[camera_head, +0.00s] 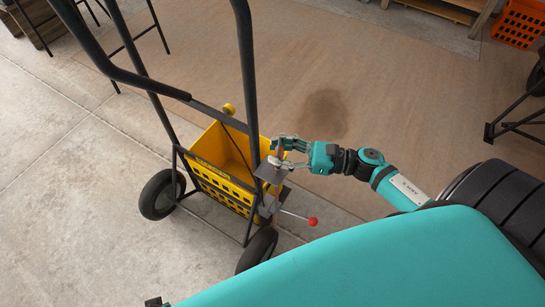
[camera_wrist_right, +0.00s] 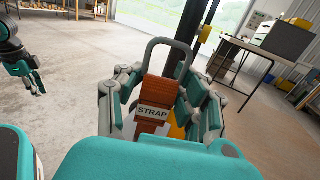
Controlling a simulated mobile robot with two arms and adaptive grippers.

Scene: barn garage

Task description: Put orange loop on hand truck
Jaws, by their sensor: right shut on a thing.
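The hand truck (camera_head: 250,62) has a tall black frame, two black wheels and a yellow bin (camera_head: 208,148). My right gripper (camera_head: 283,147) is at the right side of its frame, above a small grey metal plate (camera_head: 271,170). In the right wrist view this gripper (camera_wrist_right: 160,105) is shut on the orange-brown loop (camera_wrist_right: 152,92), which has a STRAP label and a grey ring on top. The loop stands upright in front of a black post; I cannot tell whether they touch. My left gripper (camera_wrist_right: 27,78) shows at the far left there, apparently open and empty.
A lever with a red knob (camera_head: 312,221) sticks out low on the truck's right side. An orange crate (camera_head: 518,22) stands at the top right. A workbench (camera_wrist_right: 262,50) is in the wrist view's right background. The floor left of the truck is clear.

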